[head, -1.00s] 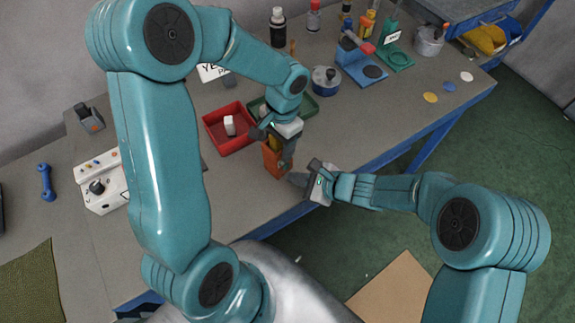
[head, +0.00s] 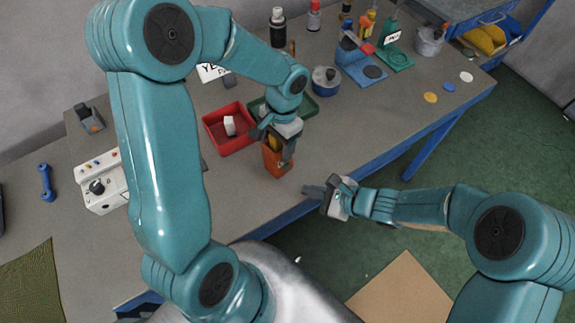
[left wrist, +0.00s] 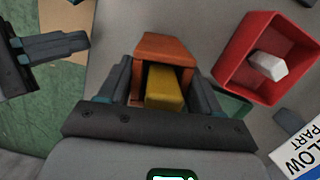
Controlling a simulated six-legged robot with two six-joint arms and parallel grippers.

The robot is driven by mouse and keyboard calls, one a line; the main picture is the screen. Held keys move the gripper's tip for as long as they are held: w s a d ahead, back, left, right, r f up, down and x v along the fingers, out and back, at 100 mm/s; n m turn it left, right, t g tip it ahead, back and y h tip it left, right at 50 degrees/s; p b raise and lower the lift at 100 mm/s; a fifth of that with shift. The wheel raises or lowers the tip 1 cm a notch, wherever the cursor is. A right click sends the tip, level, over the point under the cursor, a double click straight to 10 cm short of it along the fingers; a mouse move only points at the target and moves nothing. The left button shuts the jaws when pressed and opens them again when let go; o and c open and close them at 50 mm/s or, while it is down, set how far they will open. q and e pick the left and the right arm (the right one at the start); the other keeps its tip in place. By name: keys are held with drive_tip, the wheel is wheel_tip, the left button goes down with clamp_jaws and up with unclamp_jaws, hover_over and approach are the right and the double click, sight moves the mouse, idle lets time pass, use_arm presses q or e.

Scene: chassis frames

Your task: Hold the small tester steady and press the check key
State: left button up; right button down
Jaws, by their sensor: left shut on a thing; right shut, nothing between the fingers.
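The small tester (head: 276,163) is an orange box with a yellow part on it, standing near the front edge of the bench. My left gripper (head: 279,148) is over it from above, shut on it. In the left wrist view the orange tester (left wrist: 166,47) and its yellow part (left wrist: 163,88) sit between the two fingers. My right gripper (head: 312,191) is shut and empty, to the right of the tester and apart from it, at the bench edge. It also shows in the left wrist view (left wrist: 85,42). I cannot make out the check key.
A red tray (head: 208,137) with a white block (head: 230,126) is behind the tester, with a green tray (head: 309,107) beside it. A white control box (head: 100,182) stands at the left. Bottles and a blue stand (head: 357,65) are at the back.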

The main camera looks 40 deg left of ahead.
idle(0.4)
use_arm(q)
drive_tip(key=o, duration=1.3)
drive_tip(key=shift+r, duration=0.15)
